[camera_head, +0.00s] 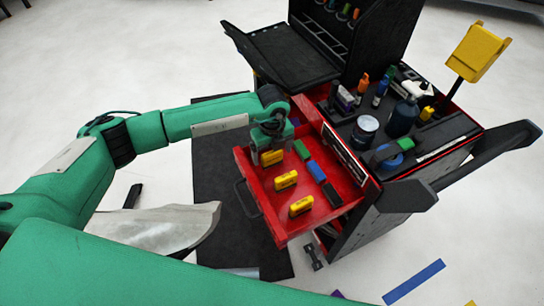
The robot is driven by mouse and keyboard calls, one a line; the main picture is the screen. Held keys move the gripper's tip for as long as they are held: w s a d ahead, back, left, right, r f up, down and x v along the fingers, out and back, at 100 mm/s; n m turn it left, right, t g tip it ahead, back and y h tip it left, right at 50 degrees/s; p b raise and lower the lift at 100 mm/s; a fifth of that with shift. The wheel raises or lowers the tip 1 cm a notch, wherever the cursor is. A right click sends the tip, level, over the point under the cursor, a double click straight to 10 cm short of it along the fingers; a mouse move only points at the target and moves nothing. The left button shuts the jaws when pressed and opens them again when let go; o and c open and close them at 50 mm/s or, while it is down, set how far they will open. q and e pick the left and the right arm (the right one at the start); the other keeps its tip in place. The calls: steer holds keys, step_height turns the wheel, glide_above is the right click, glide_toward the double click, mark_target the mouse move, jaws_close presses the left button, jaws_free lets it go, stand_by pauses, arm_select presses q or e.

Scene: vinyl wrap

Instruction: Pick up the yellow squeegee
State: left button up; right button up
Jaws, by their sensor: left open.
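Yellow squeegees lie in the open red drawer: one far one (272,157) under my left gripper, one in the middle (286,180) and one near the front (301,206). My left gripper (268,153) comes in from the left, pointing down over the far yellow squeegee. It is open, with its fingers close around or just above that squeegee; I cannot tell whether they touch it. My right gripper is not in view.
The red drawer (262,196) also holds a green block (302,150), a blue block (317,171) and a black block (333,194). The cart top (440,135) carries bottles and tools. A dark mat (215,165) lies on the floor.

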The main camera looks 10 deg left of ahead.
arm_select(q)
steer(key=shift+f, duration=1.3)
steer(key=c, duration=1.1)
steer(key=shift+o, duration=0.2)
steer(key=shift+r, duration=0.15)
